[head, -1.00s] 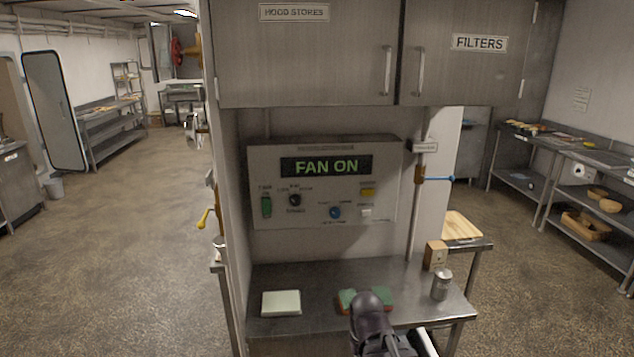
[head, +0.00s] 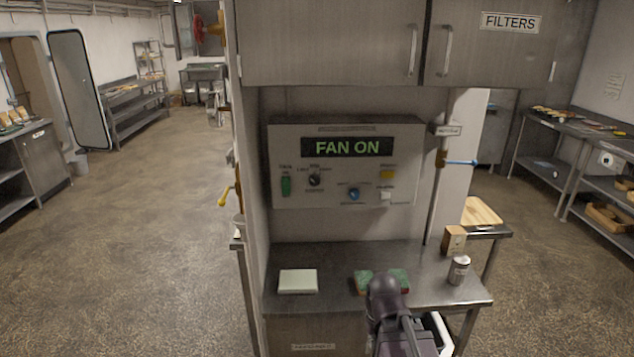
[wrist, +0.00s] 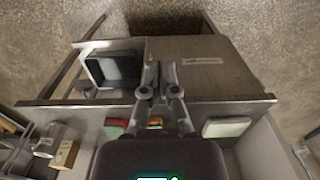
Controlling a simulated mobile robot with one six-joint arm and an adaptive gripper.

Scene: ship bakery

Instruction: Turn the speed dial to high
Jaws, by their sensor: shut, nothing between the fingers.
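The grey control panel (head: 290,195) on the wall has a display (head: 347,147) reading FAN ON. A black dial (head: 315,180) on its left half has several small labels around it and looks like the speed dial. Its pointer setting is too small to read. A blue knob (head: 353,194) sits lower, right of the black dial. My gripper (wrist: 159,68) shows in the wrist view, shut and empty, above the counter's front edge and apart from the panel. In the head view my arm is low in front of the counter, and its fingers are not clear.
A green switch (head: 286,186), yellow button (head: 387,174) and white switch (head: 385,196) share the panel. On the steel counter (head: 335,262) are a pale pad (head: 298,281), a sponge (head: 404,277), a can (head: 458,270) and a wooden block (head: 453,240). Cabinets (head: 330,40) overhang it.

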